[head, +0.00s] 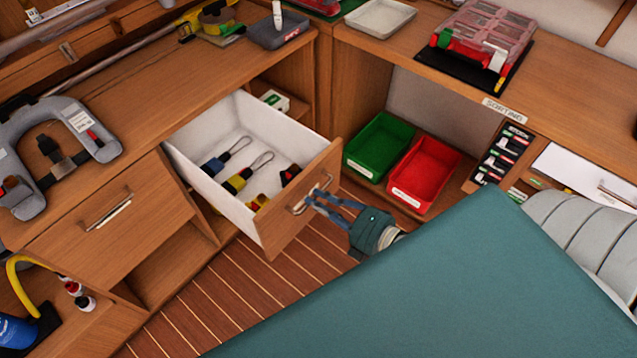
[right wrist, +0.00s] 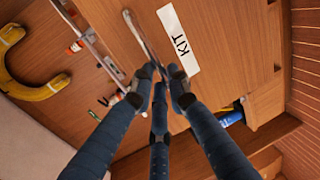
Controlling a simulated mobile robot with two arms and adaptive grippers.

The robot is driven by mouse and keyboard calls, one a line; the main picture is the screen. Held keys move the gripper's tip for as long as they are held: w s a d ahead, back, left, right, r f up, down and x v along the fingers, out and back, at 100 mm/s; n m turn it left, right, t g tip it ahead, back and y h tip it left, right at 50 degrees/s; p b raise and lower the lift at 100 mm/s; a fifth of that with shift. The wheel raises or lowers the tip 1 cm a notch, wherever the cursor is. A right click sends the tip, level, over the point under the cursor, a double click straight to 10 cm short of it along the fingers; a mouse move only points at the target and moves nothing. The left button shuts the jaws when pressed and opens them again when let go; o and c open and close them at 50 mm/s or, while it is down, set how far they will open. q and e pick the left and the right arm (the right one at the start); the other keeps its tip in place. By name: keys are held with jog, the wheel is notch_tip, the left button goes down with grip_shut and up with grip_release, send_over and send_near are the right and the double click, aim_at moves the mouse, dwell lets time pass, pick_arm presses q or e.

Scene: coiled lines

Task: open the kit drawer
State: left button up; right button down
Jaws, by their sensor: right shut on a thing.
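The kit drawer (head: 217,184) stands pulled well out of the wooden cabinet in the head view. Its white inside holds several tools with looped lanyards and dark, yellow and red parts. My right gripper (head: 316,196) is shut on the bar handle (head: 296,209) of the drawer's wooden front. In the right wrist view the fingers (right wrist: 160,84) close around the handle (right wrist: 147,42), beside a white label (right wrist: 179,39) reading KIT. My left gripper is not in view.
A green bin (head: 379,145) and a red bin (head: 424,173) sit in the open bay right of the drawer. A closed drawer (head: 108,213) is at left, with a grey life vest (head: 57,122) above. Bare plank floor (head: 220,306) lies below.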

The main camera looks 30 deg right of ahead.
jog(key=c, duration=1.7)
grip_release()
jog(key=shift+o, duration=0.2)
jog(key=v, duration=1.2)
jog(key=shift+f, duration=0.1)
